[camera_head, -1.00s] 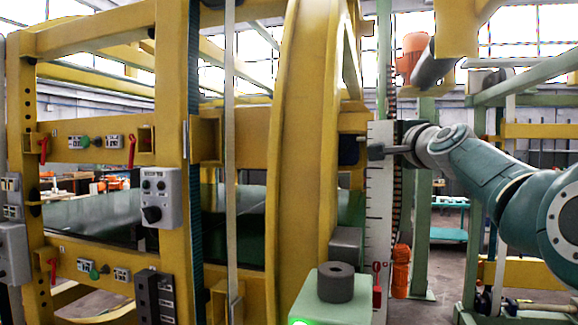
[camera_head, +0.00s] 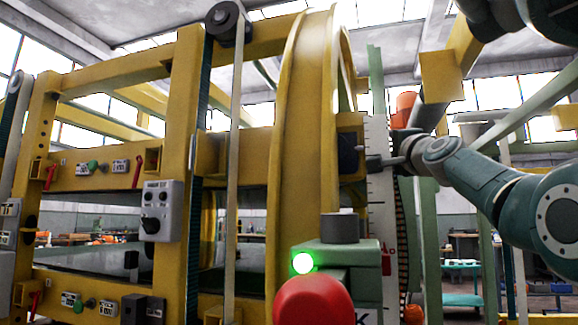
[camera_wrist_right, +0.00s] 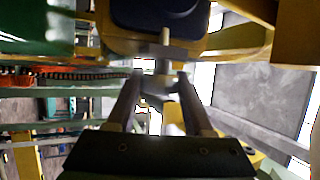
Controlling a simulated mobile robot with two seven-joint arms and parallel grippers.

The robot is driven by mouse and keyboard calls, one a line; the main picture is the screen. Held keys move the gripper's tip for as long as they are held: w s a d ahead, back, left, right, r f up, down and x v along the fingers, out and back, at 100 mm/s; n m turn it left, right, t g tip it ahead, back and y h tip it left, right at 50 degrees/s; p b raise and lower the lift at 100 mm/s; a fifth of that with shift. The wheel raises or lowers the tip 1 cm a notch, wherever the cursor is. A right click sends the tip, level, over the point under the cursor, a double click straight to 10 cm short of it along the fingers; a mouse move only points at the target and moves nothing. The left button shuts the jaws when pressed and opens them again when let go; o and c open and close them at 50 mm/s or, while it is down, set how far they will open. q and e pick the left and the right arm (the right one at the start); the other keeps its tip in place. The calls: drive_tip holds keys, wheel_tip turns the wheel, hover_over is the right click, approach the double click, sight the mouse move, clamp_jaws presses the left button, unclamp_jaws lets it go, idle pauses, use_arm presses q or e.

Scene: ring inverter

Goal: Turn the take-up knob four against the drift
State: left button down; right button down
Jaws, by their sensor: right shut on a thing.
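My right arm comes in from the right in the head view, and its gripper (camera_head: 385,163) is at a small grey part beside the yellow ring. In the right wrist view, the fingers of my right gripper (camera_wrist_right: 160,78) are on either side of a grey stem with a wider piece, which I take to be the take-up knob (camera_wrist_right: 165,52). It sticks out from a dark blue housing (camera_wrist_right: 160,12), also seen in the head view (camera_head: 348,153). The gripper is shut on the knob. Its markings cannot be read. My left gripper is not in view.
A green box (camera_head: 360,256) with a lit green lamp (camera_head: 302,263), a dark cylinder (camera_head: 340,228) and a red button (camera_head: 314,301) stands in front. The large yellow ring (camera_head: 300,150) and a grey control box (camera_head: 161,210) are left. A white scale (camera_head: 376,205) runs upright beside the gripper.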

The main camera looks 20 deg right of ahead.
drive_tip(key=shift+c, duration=1.4)
unclamp_jaws()
drive_tip(key=shift+s+a+f+p, duration=0.15)
drive_tip(key=shift+s+a+p, duration=0.25)
drive_tip(key=shift+s, duration=0.2)
drive_tip(key=v, duration=0.8)
drive_tip(key=shift+s, duration=0.25)
drive_tip(key=shift+d+f, duration=0.1)
drive_tip(key=shift+d, duration=0.05)
